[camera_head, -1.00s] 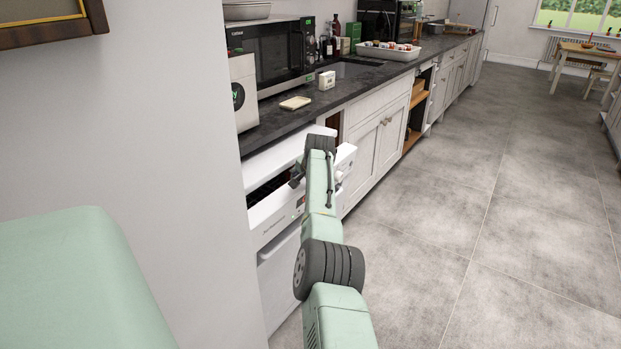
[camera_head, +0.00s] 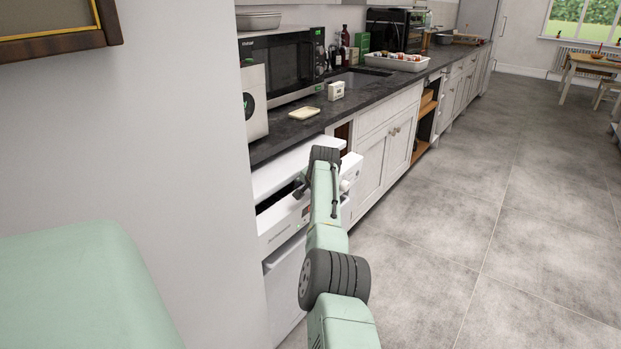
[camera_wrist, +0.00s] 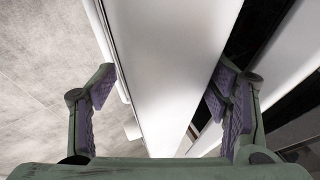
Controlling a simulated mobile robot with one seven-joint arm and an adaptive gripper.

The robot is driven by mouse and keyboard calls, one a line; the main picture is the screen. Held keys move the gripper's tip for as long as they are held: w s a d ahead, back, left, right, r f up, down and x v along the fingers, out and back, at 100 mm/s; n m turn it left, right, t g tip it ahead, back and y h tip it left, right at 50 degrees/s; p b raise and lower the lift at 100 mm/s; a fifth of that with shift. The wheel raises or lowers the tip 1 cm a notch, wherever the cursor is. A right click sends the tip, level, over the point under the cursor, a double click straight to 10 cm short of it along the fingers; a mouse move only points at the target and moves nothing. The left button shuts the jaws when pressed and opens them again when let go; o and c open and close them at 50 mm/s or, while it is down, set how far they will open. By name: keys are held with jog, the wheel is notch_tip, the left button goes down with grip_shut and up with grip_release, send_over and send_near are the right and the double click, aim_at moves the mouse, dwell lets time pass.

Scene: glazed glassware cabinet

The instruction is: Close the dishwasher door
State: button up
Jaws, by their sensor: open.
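The white dishwasher door (camera_head: 289,221) stands partly open under the counter at the left end, its front panel out from the cabinet line. A dark gap shows behind its top edge. My gripper is at the door's upper part, mostly hidden behind my arm in the head view. In the wrist view my gripper (camera_wrist: 160,86) is open, with the white door panel (camera_wrist: 165,60) between its two fingers. The left finger is on the floor side and the right finger is by the dark gap. I cannot tell whether either finger touches the panel.
The dark countertop (camera_head: 292,136) above carries a microwave (camera_head: 283,68), a small white box (camera_head: 336,91) and a tray of items (camera_head: 395,62). A plain wall stands close at the left. The grey tiled floor (camera_head: 470,220) at the right is clear.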

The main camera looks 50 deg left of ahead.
jog(key=shift+d+r, duration=0.35)
jog(key=shift+r, duration=0.25)
jog(key=v, duration=1)
jog(key=shift+s+d, duration=0.25)
jog(key=shift+s, duration=0.05)
jog(key=shift+r, duration=0.15)
